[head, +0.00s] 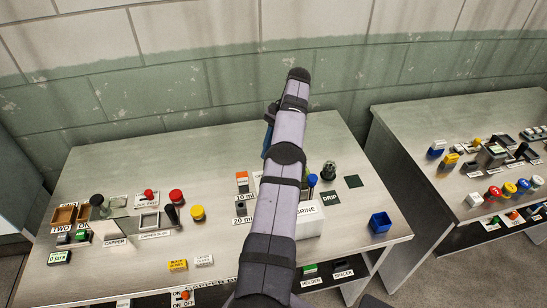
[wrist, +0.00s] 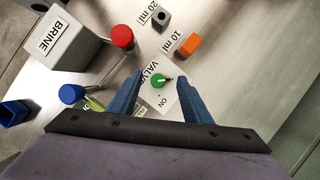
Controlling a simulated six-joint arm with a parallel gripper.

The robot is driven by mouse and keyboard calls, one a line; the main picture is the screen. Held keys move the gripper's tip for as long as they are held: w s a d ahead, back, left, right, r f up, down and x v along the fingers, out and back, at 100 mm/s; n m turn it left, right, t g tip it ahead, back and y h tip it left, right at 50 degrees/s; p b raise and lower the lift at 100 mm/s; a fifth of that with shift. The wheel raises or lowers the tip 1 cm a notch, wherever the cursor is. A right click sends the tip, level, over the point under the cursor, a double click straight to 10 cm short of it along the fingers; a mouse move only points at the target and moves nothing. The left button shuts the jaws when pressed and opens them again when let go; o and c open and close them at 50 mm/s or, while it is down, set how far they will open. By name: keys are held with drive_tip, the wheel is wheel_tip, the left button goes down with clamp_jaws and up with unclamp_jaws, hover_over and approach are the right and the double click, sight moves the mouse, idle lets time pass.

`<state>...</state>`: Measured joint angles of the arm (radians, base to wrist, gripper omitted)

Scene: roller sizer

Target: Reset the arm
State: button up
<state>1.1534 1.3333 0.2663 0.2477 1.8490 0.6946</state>
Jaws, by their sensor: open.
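My gripper (wrist: 160,79) shows as two blue fingers in the wrist view, open and apart. A green valve knob (wrist: 158,81) on a white plate marked VALVE and ON appears between the fingertips. No finger visibly touches it, and I cannot tell the height gap. In the head view my arm reaches over the middle of the bench and hides most of the gripper and the valve; only a bit of blue finger (head: 268,136) shows at its left side.
A white BRINE box (wrist: 65,38) with red (wrist: 122,37) and blue (wrist: 71,94) knobs stands close by. An orange block (wrist: 188,45) and a dark block (wrist: 161,20) sit by ml labels. A blue open box (head: 380,222) is at right. Several capper parts fill the bench's left.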

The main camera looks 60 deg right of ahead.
drive_tip(key=shift+r, duration=0.3)
idle(0.4)
drive_tip(key=w+a+r+n+g+h, duration=0.1)
drive_tip(key=w+a+r+n, duration=0.2)
drive_tip(key=a, duration=0.4)
drive_tip(key=w+a+r+n, duration=0.1)
drive_tip(key=w+a+n, duration=0.2)
drive_tip(key=w+a, duration=0.4)
drive_tip(key=w+a+r+n+g+h, duration=0.1)
drive_tip(key=w+a+n, duration=0.2)
drive_tip(key=a, duration=0.5)
drive_tip(key=s+a+n+h, duration=0.1)
drive_tip(key=s+a+n, duration=0.2)
drive_tip(key=a, duration=0.5)
drive_tip(key=s+a+n, duration=0.3)
drive_tip(key=a, duration=0.4)
drive_tip(key=s+a+f+n+t+h, duration=0.1)
drive_tip(key=s+a+f+n, duration=0.1)
drive_tip(key=s+a+n, duration=0.3)
drive_tip(key=s+a+f+n, duration=0.1)
drive_tip(key=s+a+f, duration=0.1)
drive_tip(key=s+a, duration=0.35)
wheel_tip(320, 180, down, 7)
drive_tip(key=s+d+b, duration=0.1)
drive_tip(key=d+b, duration=0.1)
drive_tip(key=b, duration=0.5)
drive_tip(key=shift+s+r, duration=0.1)
